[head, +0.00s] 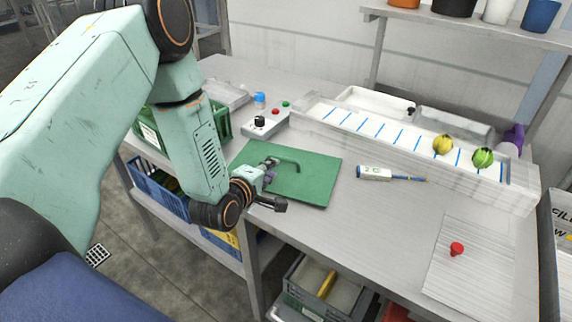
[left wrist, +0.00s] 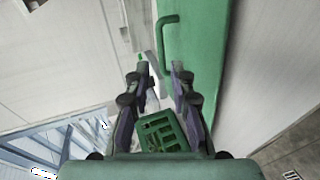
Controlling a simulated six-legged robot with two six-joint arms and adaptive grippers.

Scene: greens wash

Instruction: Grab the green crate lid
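The green crate lid (head: 310,178) lies flat on the grey table, a flat green panel with a raised bar handle (head: 287,162) on top. In the left wrist view the lid (left wrist: 200,35) runs up the middle, with its handle (left wrist: 163,38) just beyond my fingertips. My left gripper (head: 276,184) is over the left part of the lid, close to the handle. In the left wrist view its fingers (left wrist: 160,68) are apart with nothing held between them. Whether a finger touches the lid is unclear. My right gripper is in neither view.
A green crate (head: 223,122) stands behind my left arm. A control box (head: 262,122) with buttons is behind the lid. A white trough (head: 400,137) holds a yellow and a green round item. A blue-white pen-like tool (head: 378,173) lies right of the lid.

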